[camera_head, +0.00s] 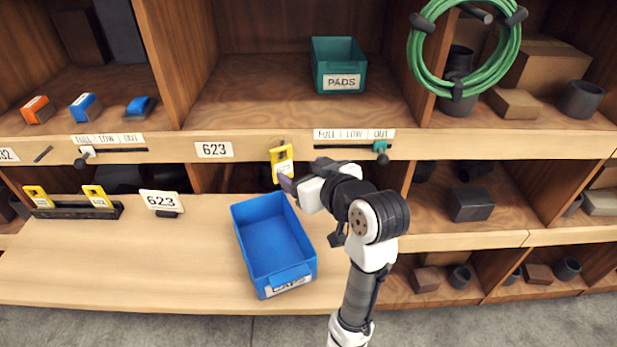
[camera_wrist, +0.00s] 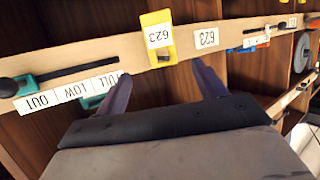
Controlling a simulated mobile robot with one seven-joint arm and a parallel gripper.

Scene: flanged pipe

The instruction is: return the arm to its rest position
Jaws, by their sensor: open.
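My gripper (camera_head: 287,184) is just in front of the shelf's front rail, below a yellow tag marked 623 (camera_head: 282,163) that hangs on the rail. In the wrist view my gripper (camera_wrist: 158,75) has its two fingers spread apart with nothing between them. The yellow tag (camera_wrist: 158,38) shows beyond the fingertips, apart from them, next to the white 623 label (camera_wrist: 206,39). My arm reaches up from the lower middle of the head view.
An empty-looking blue bin (camera_head: 274,243) stands on the wooden worktop (camera_head: 130,255), left of my arm. A green PADS bin (camera_head: 339,66) is on the shelf above. A green hose coil (camera_head: 463,95) hangs at upper right. Two yellow tags (camera_head: 67,197) stand in a dark holder at left.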

